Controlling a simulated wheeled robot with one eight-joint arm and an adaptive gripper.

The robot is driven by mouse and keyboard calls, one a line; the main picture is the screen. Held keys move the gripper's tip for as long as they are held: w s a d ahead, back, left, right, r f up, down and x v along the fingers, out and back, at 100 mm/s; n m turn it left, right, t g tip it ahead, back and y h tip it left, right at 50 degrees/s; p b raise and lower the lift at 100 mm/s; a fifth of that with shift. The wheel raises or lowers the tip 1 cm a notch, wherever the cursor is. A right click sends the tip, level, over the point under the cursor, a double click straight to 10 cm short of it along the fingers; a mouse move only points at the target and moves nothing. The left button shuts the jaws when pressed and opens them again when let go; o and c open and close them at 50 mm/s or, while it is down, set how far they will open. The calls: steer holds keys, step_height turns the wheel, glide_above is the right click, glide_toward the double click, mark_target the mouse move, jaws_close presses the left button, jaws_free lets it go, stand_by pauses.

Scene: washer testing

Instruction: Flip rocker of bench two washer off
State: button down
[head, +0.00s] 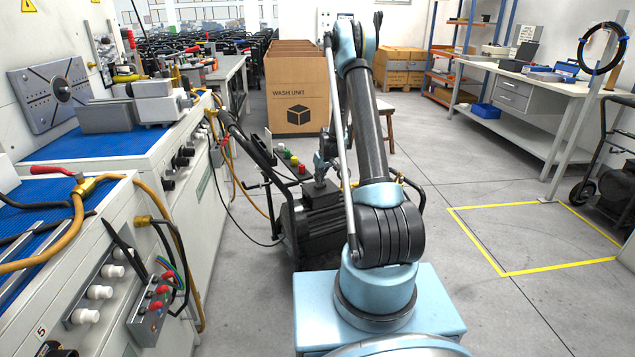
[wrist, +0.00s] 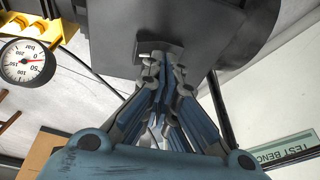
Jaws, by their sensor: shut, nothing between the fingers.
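The washer (head: 312,228), a dark motor unit with a handle on a frame, stands on the floor beside the benches, partly hidden behind my arm. In the wrist view its dark grey housing (wrist: 105,45) fills the top. A small dark raised piece (wrist: 150,46), which looks like the rocker, stands out from the housing. My gripper (wrist: 163,66) is shut and empty, its fingertips right at this piece and covering part of it. I cannot tell whether they touch it or which way the rocker is tilted. In the head view the gripper (head: 327,160) is small and partly hidden by my arm.
Test benches (head: 205,225) with hoses and knobs line the left. A cardboard box (head: 297,92) stands behind the washer. A pressure gauge (wrist: 27,62) is at left in the wrist view.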

steer(key=shift+r, duration=0.5)
steer(key=a+v, duration=0.2)
steer(key=v, duration=1)
steer(key=shift+s+a+r, duration=0.25)
steer(key=shift+a+r, duration=0.1)
steer(key=shift+a, duration=0.05)
